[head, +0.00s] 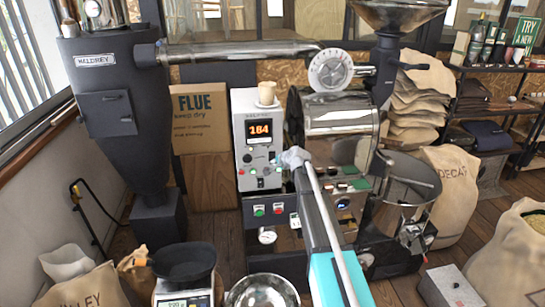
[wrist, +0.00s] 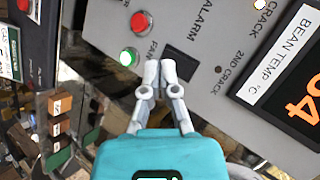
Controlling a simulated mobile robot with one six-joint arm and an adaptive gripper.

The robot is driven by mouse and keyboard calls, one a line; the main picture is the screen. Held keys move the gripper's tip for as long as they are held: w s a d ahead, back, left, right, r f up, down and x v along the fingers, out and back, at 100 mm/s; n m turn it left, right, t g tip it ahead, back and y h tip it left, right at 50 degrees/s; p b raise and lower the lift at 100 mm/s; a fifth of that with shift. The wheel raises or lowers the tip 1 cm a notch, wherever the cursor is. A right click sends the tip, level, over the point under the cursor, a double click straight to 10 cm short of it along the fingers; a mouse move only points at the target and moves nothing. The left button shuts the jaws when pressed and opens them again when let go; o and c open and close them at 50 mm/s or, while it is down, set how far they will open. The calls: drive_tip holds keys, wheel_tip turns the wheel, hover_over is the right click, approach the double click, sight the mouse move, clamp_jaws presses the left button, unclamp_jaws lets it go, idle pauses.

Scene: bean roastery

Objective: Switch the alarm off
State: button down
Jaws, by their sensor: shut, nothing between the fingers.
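The control panel (head: 241,123) is a pale grey box with an orange "184" display (head: 260,130). In the wrist view the panel (wrist: 110,15) carries the printed word ALARM (wrist: 205,18). A dark rectangular part (wrist: 181,62) sits near that word; whether it is the alarm switch, and its position, I cannot tell. A red round button (wrist: 141,21) and a green one (wrist: 129,57) lie close by, near the word FAN. My gripper (wrist: 160,68) is shut and empty, its fingertips beside the green button and dark part; contact is unclear. In the head view my gripper (head: 292,158) covers the panel's lower right.
A paper-coloured cup (head: 267,93) stands on top of the panel. The steel roaster drum (head: 340,115) is directly to the right. Below are a steel bowl (head: 262,291) and a scale (head: 184,297) with a black pan (head: 184,262). Sacks stand at both sides.

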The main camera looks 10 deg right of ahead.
drive_tip(key=shift+s+f, duration=0.2)
drive_tip(key=shift+s, duration=1.45)
drive_tip(key=s+f+n+g+h, duration=0.1)
drive_tip(key=s+f+n+g, duration=0.1)
drive_tip(key=s, duration=1)
drive_tip(key=s+f+n+g+h, duration=0.1)
drive_tip(key=s+f+n+g, duration=0.2)
drive_tip(key=s, duration=1)
drive_tip(key=s+f+n+g+h, duration=0.2)
drive_tip(key=s+n+g, duration=0.3)
drive_tip(key=s, duration=0.7)
drive_tip(key=shift+s+a+f+n, duration=0.25)
drive_tip(key=shift+s+f+n, duration=0.15)
drive_tip(key=shift+f, duration=0.15)
